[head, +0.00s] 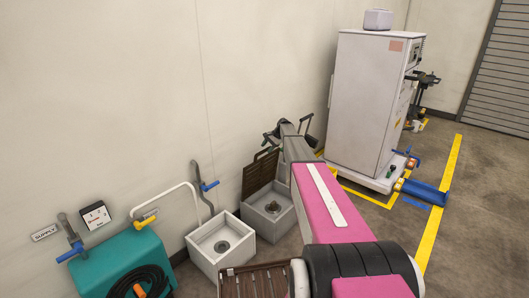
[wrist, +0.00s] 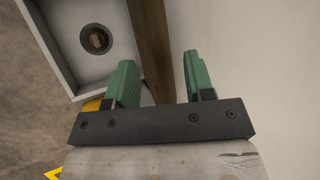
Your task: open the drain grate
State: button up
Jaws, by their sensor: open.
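A brown slatted drain grate (head: 262,168) stands raised, close to upright, at the back of the right grey drain basin (head: 284,222). The basin's inside and round drain are exposed. In the wrist view, the grate's brown edge (wrist: 154,45) runs between the two green fingers, and the open basin (wrist: 68,62) lies to the left. My gripper (wrist: 159,62) is open; I cannot tell whether a finger touches the grate. In the head view my arm reaches past the grate to the wall side and covers part of the basin's right side.
A second, open basin (head: 205,262) stands to the left. Another slatted brown panel (head: 253,284) lies nearer, partly behind my arm. A teal unit (head: 120,265) with a hose is at lower left. A white cabinet (head: 365,100) stands right of the arm. The wall is close behind.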

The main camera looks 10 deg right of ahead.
jog(key=v, duration=0.6)
jog(key=shift+d+r, duration=0.15)
jog(key=shift+r, duration=0.2)
jog(key=shift+s, duration=0.15)
jog(key=s+a+f+n+h, duration=0.1)
jog(key=s+a+n+h, duration=0.1)
jog(key=s, duration=1.6)
jog(key=s+a+f+n+h, duration=0.2)
jog(key=s+a+n, duration=0.2)
jog(key=s, duration=1.4)
jog(key=s+a+f+n+g+h, duration=0.1)
jog(key=s+a, duration=0.5)
jog(key=s, duration=1.2)
jog(key=shift+s+f+n+h, duration=0.2)
jog(key=shift+s+n+h, duration=0.1)
jog(key=shift+n+h, duration=0.75)
jog(key=shift+d, duration=0.1)
